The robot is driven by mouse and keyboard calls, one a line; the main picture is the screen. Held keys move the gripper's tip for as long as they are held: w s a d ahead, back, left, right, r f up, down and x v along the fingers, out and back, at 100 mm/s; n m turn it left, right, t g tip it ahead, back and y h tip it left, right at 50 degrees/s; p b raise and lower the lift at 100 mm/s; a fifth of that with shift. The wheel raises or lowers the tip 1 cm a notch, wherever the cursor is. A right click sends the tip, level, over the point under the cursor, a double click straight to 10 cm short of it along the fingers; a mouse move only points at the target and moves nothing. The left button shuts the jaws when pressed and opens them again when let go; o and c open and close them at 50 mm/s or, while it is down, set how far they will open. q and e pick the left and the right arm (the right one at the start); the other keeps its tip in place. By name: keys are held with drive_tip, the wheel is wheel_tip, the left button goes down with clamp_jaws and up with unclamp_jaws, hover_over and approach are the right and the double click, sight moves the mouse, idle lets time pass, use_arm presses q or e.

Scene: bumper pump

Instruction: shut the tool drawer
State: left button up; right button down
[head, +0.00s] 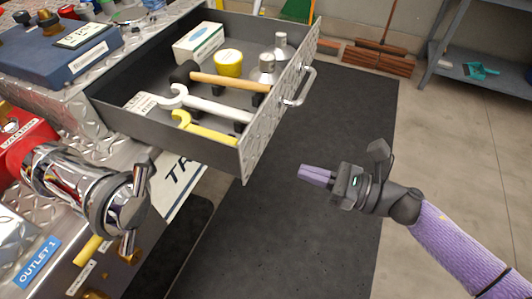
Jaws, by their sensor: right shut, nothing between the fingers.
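The tool drawer (244,157) is pulled out from a diamond-plate cabinet, with its front facing right and a curved metal handle (302,87) on it. Inside lie a hammer (230,82), a white wrench (205,104), a yellow wrench (200,129), a yellow tub (228,63), a white and green box (199,42) and metal sockets. My right gripper (303,174) is shut and empty. It is in front of the drawer, below and to the right of the handle, apart from it. My left gripper is not in view.
A chrome pipe fitting (92,194) juts out on the left below the drawer. A blue case (52,45) sits on the cabinet top. A dark mat (345,115) covers the floor. A broom (379,56) and grey shelf (480,76) stand at the upper right.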

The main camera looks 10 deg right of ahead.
sight(253, 155)
drive_tip(key=x, duration=0.8)
drive_tip(key=shift+d+b, duration=0.1)
drive_tip(key=shift+b, duration=0.2)
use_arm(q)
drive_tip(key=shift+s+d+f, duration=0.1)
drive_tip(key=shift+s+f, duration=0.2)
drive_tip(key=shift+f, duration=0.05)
use_arm(e)
drive_tip(key=shift+w+a, duration=0.3)
drive_tip(key=shift+a, duration=0.1)
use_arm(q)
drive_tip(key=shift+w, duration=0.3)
